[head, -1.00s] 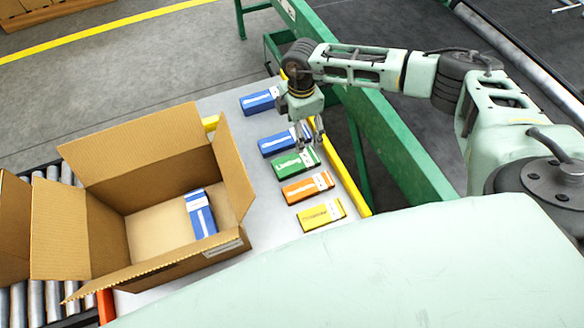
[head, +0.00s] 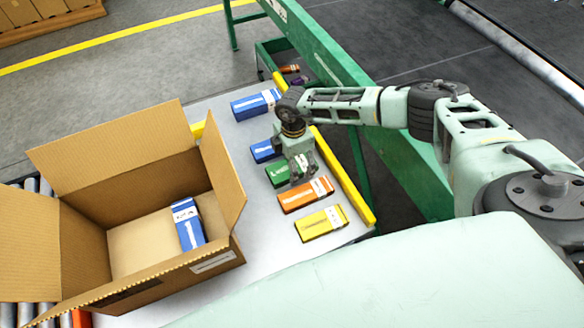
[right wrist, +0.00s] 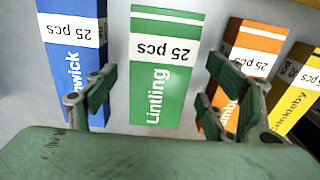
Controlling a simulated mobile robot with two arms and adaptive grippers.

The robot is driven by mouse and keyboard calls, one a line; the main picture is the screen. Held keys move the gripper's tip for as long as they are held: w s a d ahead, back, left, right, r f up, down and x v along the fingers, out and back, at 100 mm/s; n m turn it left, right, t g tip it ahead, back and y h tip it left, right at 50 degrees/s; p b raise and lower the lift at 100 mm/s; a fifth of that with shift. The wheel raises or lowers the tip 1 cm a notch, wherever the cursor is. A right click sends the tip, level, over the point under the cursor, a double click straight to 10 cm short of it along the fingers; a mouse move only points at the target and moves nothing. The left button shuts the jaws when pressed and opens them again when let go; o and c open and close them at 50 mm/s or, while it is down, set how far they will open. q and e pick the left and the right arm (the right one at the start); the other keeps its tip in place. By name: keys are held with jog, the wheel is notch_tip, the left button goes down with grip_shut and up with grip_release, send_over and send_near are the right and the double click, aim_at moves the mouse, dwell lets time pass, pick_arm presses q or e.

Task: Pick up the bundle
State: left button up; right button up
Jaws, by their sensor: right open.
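Several flat carton bundles lie in a row on a pale table. The green bundle (head: 277,176), labelled "Lintling" in the right wrist view (right wrist: 163,60), lies between a blue bundle (head: 264,151) and an orange bundle (head: 303,195). A yellow bundle (head: 321,223) lies at the near end, another blue one (head: 252,105) at the far end. My right gripper (head: 300,176) is over the green bundle and hides part of it. In the right wrist view the fingers (right wrist: 163,92) are apart, one on either side of the green bundle, with nothing held. My left gripper is not in view.
An open cardboard box (head: 85,235) stands left of the row, with one blue bundle (head: 187,223) inside. A yellow rail (head: 345,182) edges the table on the right, and a green machine frame (head: 400,160) stands beyond it.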

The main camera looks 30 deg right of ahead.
jog(key=shift+f, duration=0.45)
jog(key=shift+c, duration=0.2)
jog(key=c, duration=1.3)
